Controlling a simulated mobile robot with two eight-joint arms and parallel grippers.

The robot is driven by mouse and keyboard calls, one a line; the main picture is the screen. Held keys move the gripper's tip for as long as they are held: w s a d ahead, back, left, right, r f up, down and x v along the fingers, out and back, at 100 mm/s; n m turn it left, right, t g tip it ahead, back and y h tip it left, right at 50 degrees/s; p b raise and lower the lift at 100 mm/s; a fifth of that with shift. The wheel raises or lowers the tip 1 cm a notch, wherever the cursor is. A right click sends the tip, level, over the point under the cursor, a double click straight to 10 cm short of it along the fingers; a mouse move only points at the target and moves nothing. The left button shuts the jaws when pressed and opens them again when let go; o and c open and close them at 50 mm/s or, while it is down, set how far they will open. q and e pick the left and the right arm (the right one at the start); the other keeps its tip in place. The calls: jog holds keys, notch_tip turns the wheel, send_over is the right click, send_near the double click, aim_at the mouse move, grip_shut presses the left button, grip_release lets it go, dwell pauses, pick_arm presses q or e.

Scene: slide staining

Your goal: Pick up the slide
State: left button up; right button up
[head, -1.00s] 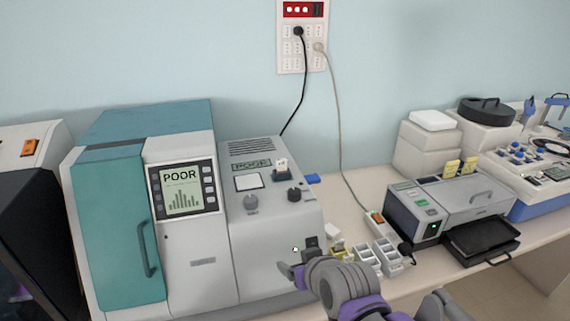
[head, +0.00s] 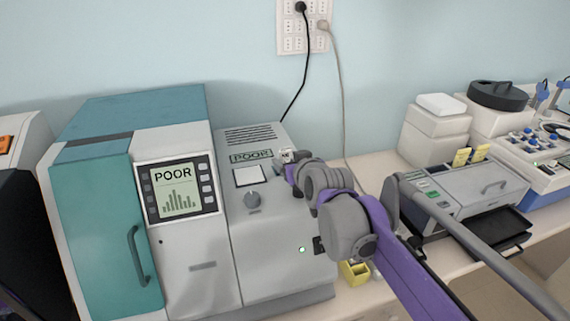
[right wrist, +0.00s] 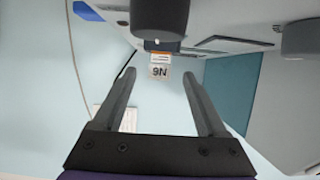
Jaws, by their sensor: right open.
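The slide (head: 287,155) stands in a slot on top of the grey machine, with a pale label end showing. In the right wrist view the slide (right wrist: 160,71) shows an orange and white label marked with characters, upside down, between and beyond the fingertips. My right gripper (head: 288,172) is at the slide, over the machine's top, and partly hides the slot. Its two fingers are apart with nothing gripped; whether they touch the slide I cannot tell. My left gripper is not in view.
A dark knob (right wrist: 160,18) is close to my right fingers. A yellow container (head: 354,273) and a grey device (head: 470,185) stand to the right.

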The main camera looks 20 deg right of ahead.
aim_at(285, 157)
jog(key=shift+x, duration=1.6)
jog(key=shift+s+r, duration=0.15)
jog(key=shift+c, duration=0.4)
grip_shut()
